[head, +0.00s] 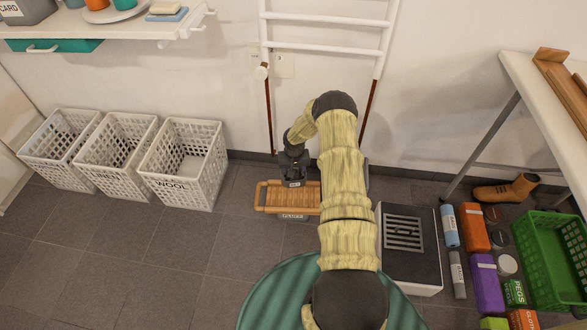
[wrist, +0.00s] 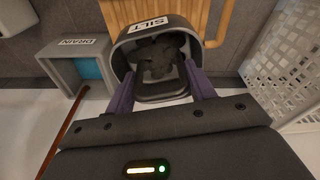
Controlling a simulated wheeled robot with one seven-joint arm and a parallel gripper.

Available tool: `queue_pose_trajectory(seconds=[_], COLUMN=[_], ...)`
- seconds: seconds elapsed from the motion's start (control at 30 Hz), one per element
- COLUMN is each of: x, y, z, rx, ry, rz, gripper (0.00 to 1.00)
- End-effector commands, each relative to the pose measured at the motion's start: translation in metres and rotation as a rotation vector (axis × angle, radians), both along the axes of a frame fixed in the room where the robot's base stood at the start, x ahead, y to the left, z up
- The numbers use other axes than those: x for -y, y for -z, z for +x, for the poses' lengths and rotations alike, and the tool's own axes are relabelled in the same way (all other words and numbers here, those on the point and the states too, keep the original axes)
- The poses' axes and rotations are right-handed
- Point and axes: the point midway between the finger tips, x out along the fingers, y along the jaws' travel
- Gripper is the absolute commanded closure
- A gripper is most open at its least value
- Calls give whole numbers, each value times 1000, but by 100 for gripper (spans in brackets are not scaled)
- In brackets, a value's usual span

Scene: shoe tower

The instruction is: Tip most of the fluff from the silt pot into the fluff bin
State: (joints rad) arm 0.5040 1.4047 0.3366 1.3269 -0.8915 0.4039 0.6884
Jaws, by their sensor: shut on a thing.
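The silt pot (wrist: 137,28) is a dark grey open-topped container with a white SILT label, seen close up in the wrist view. Grey clumpy fluff (wrist: 160,58) lies inside it. My gripper (wrist: 160,88) is shut on the pot, with one purple finger on each side of its near end. In the head view my gripper (head: 292,170) is low, just behind a slatted wooden rack, and my arm hides part of the area.
The wooden rack (head: 285,197) has a grey labelled part below it. A grey DRAIN box (wrist: 75,58) shows left in the wrist view. White baskets (head: 185,165), one marked WOOL, stand left. A dark-topped box (head: 410,250) and a green crate (head: 555,255) are right. Floor at left front is clear.

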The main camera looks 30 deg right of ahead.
Motion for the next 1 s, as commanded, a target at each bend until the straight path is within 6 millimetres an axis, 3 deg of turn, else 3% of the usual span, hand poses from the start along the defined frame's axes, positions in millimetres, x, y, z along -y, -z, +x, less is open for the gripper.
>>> queue_pose_trajectory(seconds=[0.37,1.0], x=[2,6], y=[-2,6], z=[-3,-15], rx=[49,332], ry=[-1,-1], rz=[23,163], gripper=[86,86])
